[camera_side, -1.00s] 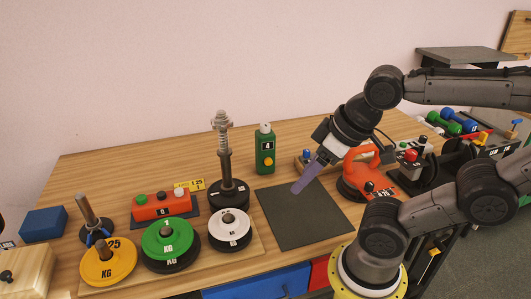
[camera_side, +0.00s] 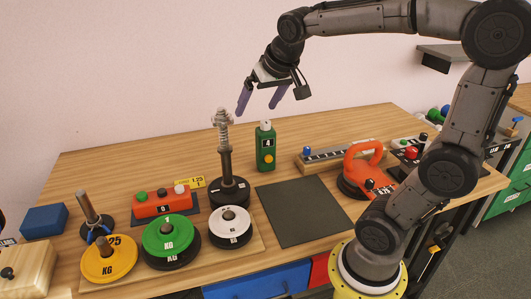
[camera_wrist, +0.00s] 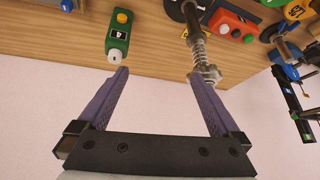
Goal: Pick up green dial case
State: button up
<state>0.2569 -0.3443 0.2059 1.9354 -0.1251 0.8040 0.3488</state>
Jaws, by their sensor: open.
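The green dial case (camera_side: 265,150) stands upright on the wooden table, toward the back, with a black label marked 4 and a yellow knob on its front. It also shows in the wrist view (camera_wrist: 118,38), upper left, close to the tip of the left finger in the picture. My gripper (camera_side: 259,106) is open and empty, raised above the table over the case and the spring-topped post. The wrist view shows its two purple fingers (camera_wrist: 160,78) spread wide, with nothing between them but wall and table edge.
A post with a spring (camera_side: 223,135) stands just left of the case. A dark mat (camera_side: 300,212) lies bare in front of it. Weight plates (camera_side: 168,236) lie at the front left. An orange-handled lifter (camera_side: 362,165) and a rail with a blue knob (camera_side: 322,158) are at the right.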

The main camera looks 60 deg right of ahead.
jog(key=w+d+f+m+g, duration=0.1)
jog(key=w+d+f+m, duration=0.2)
jog(key=d, duration=0.4)
jog(key=g, duration=0.2)
send_over(264, 139)
jog(key=s, duration=0.2)
notch_tip(264, 139, down, 5)
jog(key=shift+w+r, duration=0.15)
jog(key=shift+r, duration=0.05)
jog(key=shift+d+f, duration=0.2)
jog(key=shift+f, duration=0.15)
jog(key=shift+h, duration=0.3)
jog(key=x, duration=1.2)
jog(key=shift+w+a+f, duration=0.1)
jog(key=shift+w+f, duration=0.15)
jog(key=shift+f, duration=0.15)
grip_shut()
jog(key=shift+r, duration=0.1)
